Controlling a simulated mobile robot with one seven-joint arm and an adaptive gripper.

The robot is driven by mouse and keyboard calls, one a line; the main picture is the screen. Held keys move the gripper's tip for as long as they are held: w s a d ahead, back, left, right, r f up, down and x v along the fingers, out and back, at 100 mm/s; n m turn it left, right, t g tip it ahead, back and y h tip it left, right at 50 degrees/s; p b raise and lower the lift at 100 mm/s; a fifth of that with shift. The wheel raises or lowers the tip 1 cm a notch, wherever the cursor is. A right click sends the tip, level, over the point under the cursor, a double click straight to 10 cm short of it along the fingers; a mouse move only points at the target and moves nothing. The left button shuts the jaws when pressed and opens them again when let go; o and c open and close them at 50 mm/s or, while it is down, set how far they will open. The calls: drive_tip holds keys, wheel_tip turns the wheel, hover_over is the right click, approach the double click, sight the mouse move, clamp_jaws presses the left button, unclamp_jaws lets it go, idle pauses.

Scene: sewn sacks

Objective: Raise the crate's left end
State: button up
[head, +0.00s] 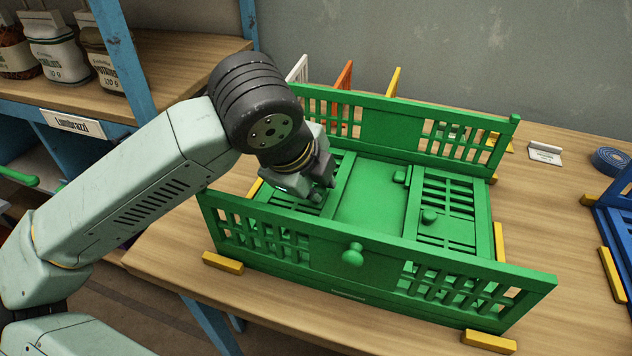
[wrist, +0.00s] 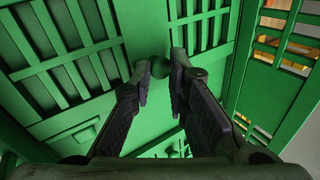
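The green crate (head: 378,260) stands on the wooden table with its two long slatted sides upright. Its left end (head: 338,188) lies folded down flat inside, partly hidden by my gripper. The right end (head: 448,205) also lies flat, with a round knob (head: 430,215) on it. My gripper (head: 322,192) points down over the left end. In the wrist view my gripper (wrist: 161,75) has its fingers apart, one on each side of a green knob (wrist: 159,68). A gap shows between the fingers; whether they touch the knob I cannot tell.
Yellow blocks (head: 222,263) lie around the crate's base. A blue crate (head: 618,235) and blue tape roll (head: 610,160) are at the right. White, orange and yellow panels (head: 343,82) stand behind. A shelf with sacks (head: 55,50) is at the back left.

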sight(282, 193)
clamp_jaws()
drive_tip(key=shift+r, duration=0.1)
idle(0.4)
drive_tip(key=shift+w+a+r+n+g+h+b, duration=0.2)
drive_tip(key=shift+a+r+h+b, duration=0.25)
drive_tip(key=shift+h+b, duration=0.2)
drive_tip(key=shift+w+a+r+n+g+h+b, duration=0.1)
drive_tip(key=shift+a+r+n+g+h+b, duration=0.1)
drive_tip(key=shift+a+r+h+b, duration=0.35)
drive_tip(key=a+r+h+b, duration=0.1)
drive_tip(key=w+a+r+n+h, duration=0.1)
drive_tip(key=h, duration=0.1)
drive_tip(key=a+r+g+h+b, duration=0.1)
drive_tip(key=h, duration=0.1)
drive_tip(key=shift+w+a+n+b, duration=0.15)
drive_tip(key=shift+a+n+b, duration=0.15)
drive_tip(key=shift+a+b, duration=0.1)
drive_tip(key=w+a+n+h+b, duration=0.2)
drive_tip(key=a+n+h+b, duration=0.1)
drive_tip(key=a+h, duration=0.5)
drive_tip(key=shift+w+a+f+n+b, duration=0.25)
drive_tip(key=shift+w+f+n+b, duration=0.05)
drive_tip(key=shift+w+n+b, duration=0.1)
